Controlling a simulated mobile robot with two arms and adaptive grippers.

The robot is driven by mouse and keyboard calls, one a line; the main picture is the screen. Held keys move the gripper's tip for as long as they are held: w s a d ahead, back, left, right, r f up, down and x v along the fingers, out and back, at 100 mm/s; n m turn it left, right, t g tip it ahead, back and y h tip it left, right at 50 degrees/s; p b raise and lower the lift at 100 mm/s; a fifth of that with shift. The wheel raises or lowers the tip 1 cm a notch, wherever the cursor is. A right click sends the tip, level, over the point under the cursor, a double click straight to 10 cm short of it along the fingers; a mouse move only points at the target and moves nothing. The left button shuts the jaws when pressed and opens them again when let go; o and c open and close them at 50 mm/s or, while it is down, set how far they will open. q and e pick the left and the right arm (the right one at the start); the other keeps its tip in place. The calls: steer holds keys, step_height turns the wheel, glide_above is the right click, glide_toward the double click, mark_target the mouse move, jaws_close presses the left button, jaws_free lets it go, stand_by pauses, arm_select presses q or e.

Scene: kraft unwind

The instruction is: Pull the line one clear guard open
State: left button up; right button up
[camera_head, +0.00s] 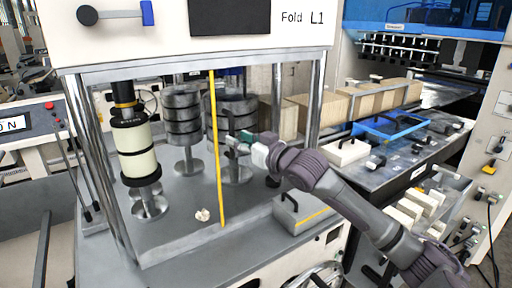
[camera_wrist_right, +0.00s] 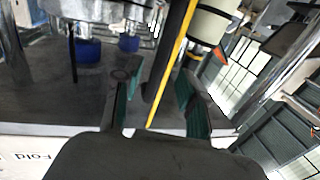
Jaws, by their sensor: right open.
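The clear guard itself is hard to make out on the front of the machine marked "Fold L1". A thin yellow upright strip (camera_head: 216,150), which looks like its edge or handle, runs from under the top panel down to the deck. My right gripper (camera_head: 234,141) is open just right of this strip, at about mid height. In the right wrist view the yellow strip (camera_wrist_right: 168,75) passes between the two open green-padded fingers (camera_wrist_right: 153,88). I cannot tell whether either finger touches it. My left gripper is not in view.
Behind the strip stand a cream roll (camera_head: 138,160) on a spindle and dark stacked rolls (camera_head: 182,115). A crumpled white scrap (camera_head: 202,215) lies on the deck. Metal posts (camera_head: 98,150) frame the opening. A bench with a blue tray (camera_head: 388,128) stands to the right.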

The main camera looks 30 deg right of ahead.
steer(key=v, duration=0.8)
